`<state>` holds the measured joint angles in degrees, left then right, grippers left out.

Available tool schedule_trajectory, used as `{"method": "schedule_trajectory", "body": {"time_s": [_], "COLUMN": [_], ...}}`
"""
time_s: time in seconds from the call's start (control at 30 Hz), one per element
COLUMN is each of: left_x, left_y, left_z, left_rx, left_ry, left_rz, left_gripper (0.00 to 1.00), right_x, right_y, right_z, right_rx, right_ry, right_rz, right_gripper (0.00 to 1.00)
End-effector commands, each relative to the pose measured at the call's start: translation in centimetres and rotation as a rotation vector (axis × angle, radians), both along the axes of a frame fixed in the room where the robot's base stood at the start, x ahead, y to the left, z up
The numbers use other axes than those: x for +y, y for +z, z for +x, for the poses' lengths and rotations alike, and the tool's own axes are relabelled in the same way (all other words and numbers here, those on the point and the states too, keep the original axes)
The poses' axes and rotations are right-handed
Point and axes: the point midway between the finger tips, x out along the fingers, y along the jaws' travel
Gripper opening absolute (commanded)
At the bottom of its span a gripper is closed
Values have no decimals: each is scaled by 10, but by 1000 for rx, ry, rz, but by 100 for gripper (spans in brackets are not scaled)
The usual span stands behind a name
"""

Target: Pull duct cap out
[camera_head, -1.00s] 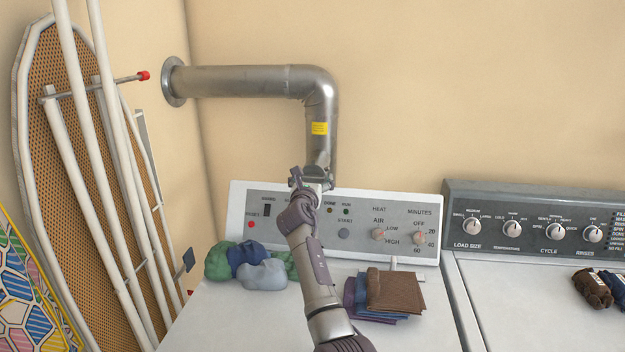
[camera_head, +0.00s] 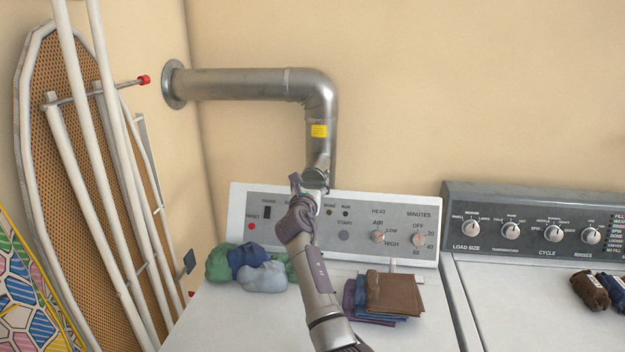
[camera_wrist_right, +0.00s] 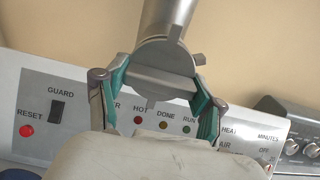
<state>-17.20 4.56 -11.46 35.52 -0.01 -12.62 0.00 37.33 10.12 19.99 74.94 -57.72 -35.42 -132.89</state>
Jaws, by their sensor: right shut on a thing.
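The duct cap (camera_wrist_right: 160,85) is a grey round metal piece with a raised bar and side tabs, at the lower end of the metal duct (camera_head: 321,105). In the right wrist view my right gripper (camera_wrist_right: 158,88) has its green-padded fingers on both sides of the cap, shut on it. In the head view the right gripper (camera_head: 311,184) is at the duct's lower end, in front of the dryer panel, and hides most of the cap. Whether the cap is apart from the duct I cannot tell. My left gripper is not in view.
The white dryer (camera_head: 235,320) stands below, with rolled cloths (camera_head: 262,275) and folded cloths (camera_head: 395,292) on top. A second machine (camera_head: 540,300) is at right. An ironing board (camera_head: 40,160) leans at left. The wall beside the duct is clear.

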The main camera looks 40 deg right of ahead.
Motion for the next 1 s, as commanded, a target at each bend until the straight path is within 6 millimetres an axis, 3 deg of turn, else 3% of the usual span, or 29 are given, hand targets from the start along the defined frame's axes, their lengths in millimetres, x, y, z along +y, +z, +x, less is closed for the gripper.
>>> {"method": "schedule_trajectory", "body": {"time_s": [0.4,1.0], "left_x": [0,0], "left_y": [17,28], "left_z": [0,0], "left_rx": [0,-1], "left_ry": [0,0], "left_rz": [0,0], "left_gripper": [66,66], "right_x": [13,22], "right_y": [1,2], "right_z": [-10,-17], "right_rx": [1,0], "right_ry": [0,0], "right_rz": [1,0], "right_gripper": [20,20]}}
